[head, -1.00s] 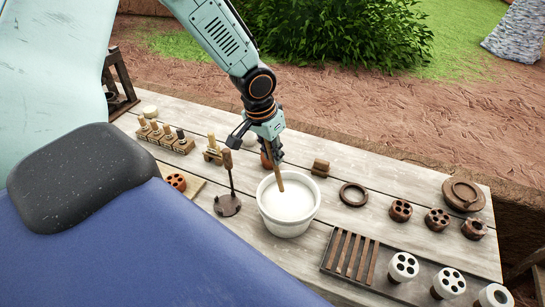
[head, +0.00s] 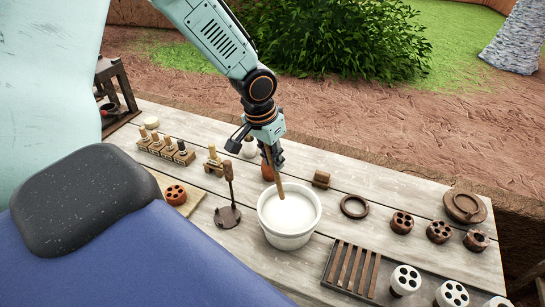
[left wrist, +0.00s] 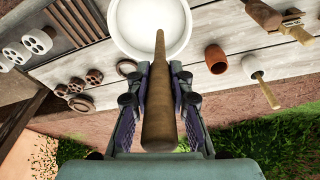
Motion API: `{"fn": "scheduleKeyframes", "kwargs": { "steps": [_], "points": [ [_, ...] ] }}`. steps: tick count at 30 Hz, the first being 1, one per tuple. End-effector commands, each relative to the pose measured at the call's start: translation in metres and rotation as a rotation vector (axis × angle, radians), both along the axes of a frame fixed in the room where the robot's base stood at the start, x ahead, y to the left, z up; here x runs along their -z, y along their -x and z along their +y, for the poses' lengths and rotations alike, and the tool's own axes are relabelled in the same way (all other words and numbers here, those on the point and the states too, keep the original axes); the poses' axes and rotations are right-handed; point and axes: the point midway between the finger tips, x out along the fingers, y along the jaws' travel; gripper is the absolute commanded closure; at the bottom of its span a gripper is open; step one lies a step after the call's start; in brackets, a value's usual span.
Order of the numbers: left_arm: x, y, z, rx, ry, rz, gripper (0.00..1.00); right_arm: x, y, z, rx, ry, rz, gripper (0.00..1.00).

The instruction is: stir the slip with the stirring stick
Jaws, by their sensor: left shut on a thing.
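My left gripper (head: 272,155) is shut on the brown wooden stirring stick (head: 277,177), just beyond the white bucket. The stick slants down into the bucket (head: 289,238), and its lower end meets the white slip (head: 289,211). How deep it goes is hidden by the slip. In the left wrist view the stick (left wrist: 158,105) lies between the two fingers (left wrist: 160,100) and points into the bucket (left wrist: 118,45). My right gripper is not in view.
An upright tool on a dark stand (head: 228,196) is close left of the bucket. A slatted rack (head: 350,268) lies to its front right. A dark ring (head: 354,206) and several holed pieces (head: 402,222) lie to the right. Several stamps (head: 165,146) stand at the left back.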

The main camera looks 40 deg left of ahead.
Motion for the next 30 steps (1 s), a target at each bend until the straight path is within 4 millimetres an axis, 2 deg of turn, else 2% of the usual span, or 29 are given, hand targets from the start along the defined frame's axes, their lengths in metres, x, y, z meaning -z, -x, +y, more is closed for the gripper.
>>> {"fn": "scheduleKeyframes", "kwargs": {
  "steps": [8, 24, 30],
  "points": [
    [-0.001, 0.0, 0.0, 0.0, 0.0, -0.001, 1.0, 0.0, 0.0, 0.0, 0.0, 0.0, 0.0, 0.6],
    [-0.045, -0.001, 0.0, -0.001, 0.0, -0.002, 1.0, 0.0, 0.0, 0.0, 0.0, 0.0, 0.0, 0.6],
    [-0.05, 0.0, 0.0, 0.0, 0.0, 0.0, 1.0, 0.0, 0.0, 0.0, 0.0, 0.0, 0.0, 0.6]
  ]
}}
